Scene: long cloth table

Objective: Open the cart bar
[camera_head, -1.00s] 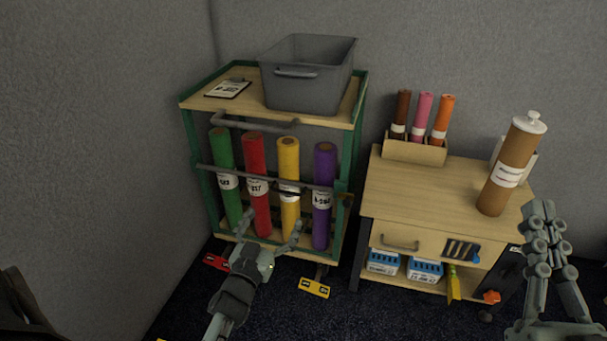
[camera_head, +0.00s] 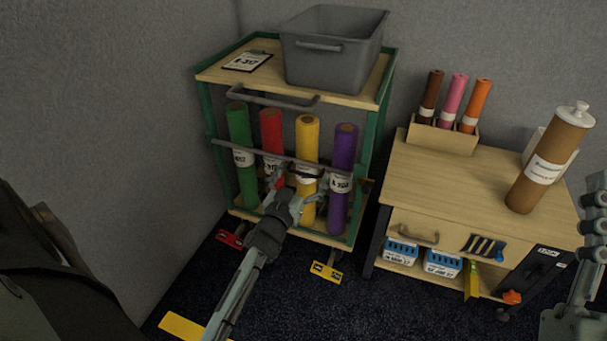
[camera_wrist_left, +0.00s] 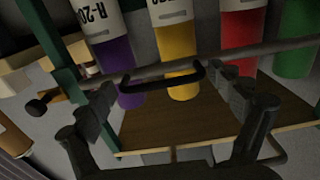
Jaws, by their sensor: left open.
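The cart (camera_head: 371,140) has a green frame and wooden shelves. Its grey bar (camera_head: 228,145) runs across the front of the upright green, red, yellow and purple rolls. In the left wrist view the bar (camera_wrist_left: 225,62) carries a black handle (camera_wrist_left: 165,82) in front of the yellow and purple rolls. My left gripper (camera_head: 298,183) is open at the bar. Its fingers (camera_wrist_left: 165,85) stand on either side of the handle; I cannot tell whether they touch it. My right gripper (camera_head: 598,215) is partly cut off at the right edge, and its jaws are unclear.
A grey bin (camera_head: 331,55) and a clipboard (camera_head: 247,61) sit on the cart top. A wooden cabinet (camera_head: 440,190) stands to the right, with a brown canister (camera_head: 548,160) on it. Grey walls are behind and left. A yellow tag (camera_head: 326,272) lies below the cart.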

